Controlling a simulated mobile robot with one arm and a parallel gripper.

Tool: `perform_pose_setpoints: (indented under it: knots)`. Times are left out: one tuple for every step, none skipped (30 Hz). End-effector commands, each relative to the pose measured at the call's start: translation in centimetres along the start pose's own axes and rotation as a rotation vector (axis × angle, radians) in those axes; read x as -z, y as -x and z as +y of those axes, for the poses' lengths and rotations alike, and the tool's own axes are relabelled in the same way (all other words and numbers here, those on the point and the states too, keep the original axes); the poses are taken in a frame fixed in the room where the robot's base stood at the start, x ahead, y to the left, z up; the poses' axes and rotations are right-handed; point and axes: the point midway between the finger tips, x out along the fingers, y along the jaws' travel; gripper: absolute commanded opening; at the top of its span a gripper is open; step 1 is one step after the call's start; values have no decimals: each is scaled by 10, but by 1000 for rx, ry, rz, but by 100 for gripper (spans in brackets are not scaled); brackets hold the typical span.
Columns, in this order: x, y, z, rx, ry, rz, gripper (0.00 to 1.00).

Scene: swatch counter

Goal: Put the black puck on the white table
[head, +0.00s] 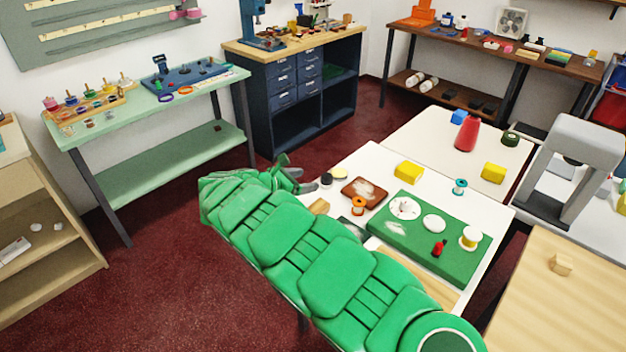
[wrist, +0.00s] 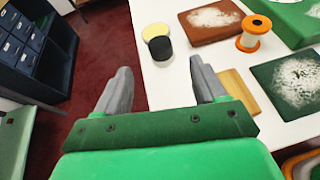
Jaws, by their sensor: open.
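The black puck (head: 326,181) sits at the left edge of the nearer white table (head: 372,152). In the wrist view the puck (wrist: 160,48) is beside a pale yellow disc (wrist: 156,31), very close to it; I cannot tell whether they touch. My gripper (head: 299,173) is at the table's left edge, just left of the puck in the head view. In the wrist view my gripper (wrist: 160,66) is open and empty. The puck shows beyond the fingertips, roughly midway between them. The white table (wrist: 170,90) also shows between the fingers.
A brown board (head: 365,188), an orange spool (head: 358,206) and a green mat (head: 385,228) with several items are on the nearer table. A yellow block (head: 408,172) lies farther back. A second white surface behind holds a red vase (head: 467,134). Floor is clear on the left.

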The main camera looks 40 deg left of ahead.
Motion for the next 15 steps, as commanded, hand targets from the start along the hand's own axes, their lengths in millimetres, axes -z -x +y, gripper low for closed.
perform_pose_setpoints:
  knots:
    - [0,6,1,-2,0,0,71]
    - [0,9,0,-2,0,0,71]
    - [1,12,0,-2,0,1,71]
    - [1,14,0,-2,0,1,71]
    - [1,15,0,-1,1,1,71]
    - [1,16,0,-2,1,1,71]
    - [1,17,0,-1,1,1,71]
    - [1,18,0,-1,1,1,71]
    - [1,18,0,-1,1,0,71]
    - [1,18,0,-1,1,1,71]
    - [1,18,0,-1,1,1,71]
    - [1,18,0,-1,1,1,71]
    - [1,18,0,-1,1,1,71]
    - [1,18,0,-1,1,1,71]
    - [1,18,0,0,1,1,71]
